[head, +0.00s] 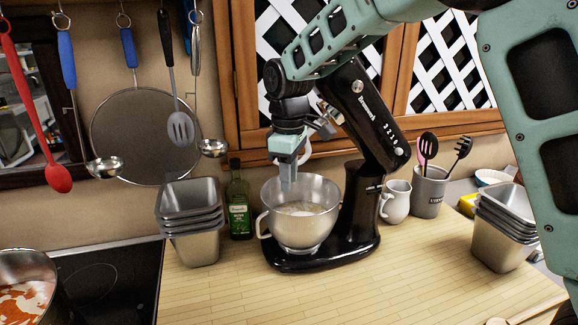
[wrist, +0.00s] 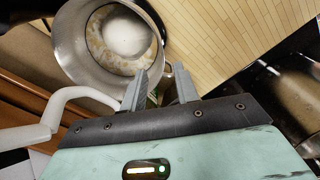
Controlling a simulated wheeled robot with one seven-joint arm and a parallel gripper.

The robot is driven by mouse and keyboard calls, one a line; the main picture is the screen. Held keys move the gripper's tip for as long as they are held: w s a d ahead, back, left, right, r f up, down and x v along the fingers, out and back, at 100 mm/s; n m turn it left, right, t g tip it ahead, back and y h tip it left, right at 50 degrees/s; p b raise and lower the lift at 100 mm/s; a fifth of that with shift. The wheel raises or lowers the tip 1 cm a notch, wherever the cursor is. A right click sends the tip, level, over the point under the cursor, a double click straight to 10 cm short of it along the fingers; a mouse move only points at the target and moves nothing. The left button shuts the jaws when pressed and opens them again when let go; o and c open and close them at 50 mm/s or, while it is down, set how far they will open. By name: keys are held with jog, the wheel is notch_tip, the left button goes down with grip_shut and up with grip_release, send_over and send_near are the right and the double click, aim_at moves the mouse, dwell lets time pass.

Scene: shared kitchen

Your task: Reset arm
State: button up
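My gripper (head: 288,182) hangs fingers-down above the metal mixing bowl (head: 300,192) of the black stand mixer (head: 362,110). The mixer's head is tilted up behind my arm. In the wrist view my gripper (wrist: 161,70) shows two grey fingers apart with nothing held between them. The bowl (wrist: 75,60) lies beyond the fingers and holds a white mound with beige stuff around it. A white curved mixer attachment (wrist: 45,120) shows at the left of the wrist view, close to my gripper. Whether they touch is unclear.
Stacked metal tins (head: 190,215) and a green bottle (head: 239,200) stand left of the mixer. A white jug (head: 396,202), a utensil crock (head: 429,192) and more tins (head: 500,240) stand right. Utensils hang on the wall. The front counter (head: 330,295) is mostly clear.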

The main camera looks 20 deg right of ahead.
jog(key=shift+r, duration=2)
jog(key=s+a+f+m+b, duration=0.1)
jog(key=s+a+f+b, duration=0.15)
jog(key=s, duration=0.55)
jog(key=s+a+f+b, duration=0.1)
jog(key=s+a+f, duration=0.25)
jog(key=s, duration=0.55)
jog(key=s+d+f+m, duration=0.1)
jog(key=s+f, duration=0.2)
jog(key=s, duration=0.4)
jog(key=s+d+f+m+b, duration=0.1)
jog(key=s+f, duration=0.2)
jog(key=s, duration=0.5)
jog(key=shift+s+d+f+y, duration=0.15)
jog(key=shift+f+y, duration=0.15)
jog(key=shift+f, duration=0.05)
